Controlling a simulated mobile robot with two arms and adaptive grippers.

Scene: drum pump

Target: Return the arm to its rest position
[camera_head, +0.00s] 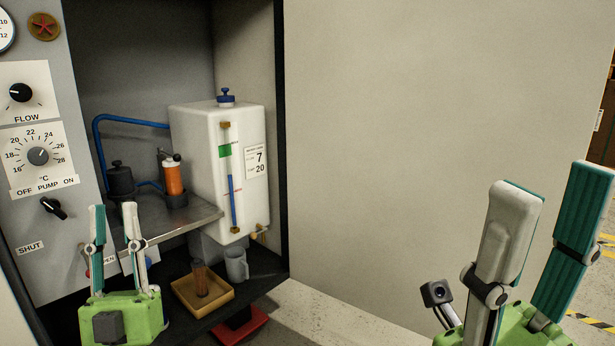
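My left gripper (116,222) is at the lower left, in front of the open cabinet and its metal shelf. Its two fingers stand upright and apart, with nothing seen between them. My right gripper (548,205) is at the lower right, in front of the plain beige wall. Its fingers point up and are spread, with nothing between them. Both grippers have green bodies. The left fingers partly cover the lower panel and the shelf's left end.
The cabinet holds a white tank (196,150), an orange cylinder (173,178) and a dark pot (120,183). Below are a tan tray (222,302) with a brown cylinder (199,279) and a grey mug (237,264). A knob panel (38,130) borders the left. A red object (243,329) lies low.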

